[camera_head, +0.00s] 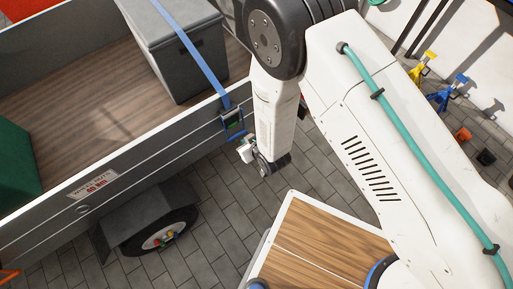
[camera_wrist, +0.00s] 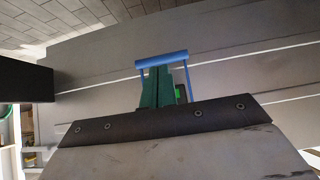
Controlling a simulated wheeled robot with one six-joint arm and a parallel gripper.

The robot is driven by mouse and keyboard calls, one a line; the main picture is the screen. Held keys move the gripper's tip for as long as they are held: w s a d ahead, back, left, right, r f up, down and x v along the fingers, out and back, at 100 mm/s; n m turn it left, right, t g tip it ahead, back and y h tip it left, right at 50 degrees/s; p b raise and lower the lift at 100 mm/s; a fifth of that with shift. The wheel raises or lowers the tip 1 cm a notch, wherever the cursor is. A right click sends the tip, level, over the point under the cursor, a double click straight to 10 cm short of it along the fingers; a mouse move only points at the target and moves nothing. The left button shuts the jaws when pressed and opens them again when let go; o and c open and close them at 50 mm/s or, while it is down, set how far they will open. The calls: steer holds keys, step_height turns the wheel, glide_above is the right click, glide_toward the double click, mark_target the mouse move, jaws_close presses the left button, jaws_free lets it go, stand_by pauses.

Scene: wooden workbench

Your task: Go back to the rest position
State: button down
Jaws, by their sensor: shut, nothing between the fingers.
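My gripper shows in the wrist view as two dark green fingers (camera_wrist: 157,72) close together, shut with nothing between them. In the head view the end of my arm hangs beside the trailer's side wall, and my gripper (camera_head: 245,149) is small and partly hidden there. A blue-handled ratchet buckle (camera_head: 232,119) sits on that wall, just above and left of my gripper. Its blue handle (camera_wrist: 161,59) also shows in the wrist view, spanning just past the fingertips. I cannot tell whether the fingers touch it.
The trailer (camera_head: 140,160) fills the left, with a wheel (camera_head: 160,232) below. A blue strap (camera_head: 190,45) runs over a grey box (camera_head: 178,50) to the buckle. Paved floor (camera_head: 225,195) lies open below my arm. Yellow (camera_head: 422,66) and blue (camera_head: 452,90) stands are at the right.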

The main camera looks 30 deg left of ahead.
steer(key=v, duration=0.9)
steer(key=shift+s+d+f, duration=0.2)
steer(key=shift+d+f, duration=0.05)
steer(key=shift+d, duration=0.05)
steer(key=shift+d+f, duration=0.1)
steer(key=s+d+f+g+h, duration=0.2)
steer(key=s+d+g+h, duration=0.1)
steer(key=d+h, duration=0.4)
steer(key=w+d+r+m+g+h, duration=0.1)
steer(key=w+d+r+m, duration=0.1)
steer(key=d+r, duration=0.55)
steer(key=w+d+r+m+g+h, duration=0.1)
steer(key=d+r, duration=0.3)
steer(key=r, duration=0.7)
steer(key=w+d+r+m+g+h, duration=0.1)
steer(key=w+d+r+m, duration=0.1)
steer(key=d+r, duration=0.55)
steer(key=s+d+r+m+t+y, duration=0.1)
steer(key=s+d+r+m, duration=0.2)
steer(key=d+r, duration=0.5)
steer(key=s+d+r+m+t, duration=0.2)
steer(key=s+d+r+m, duration=0.2)
steer(key=d+r, duration=0.5)
step_height(320, 180, up, 7)
steer(key=shift+s+f+y, duration=0.15)
steer(key=shift+s+y, duration=0.15)
steer(key=shift+y, duration=0.1)
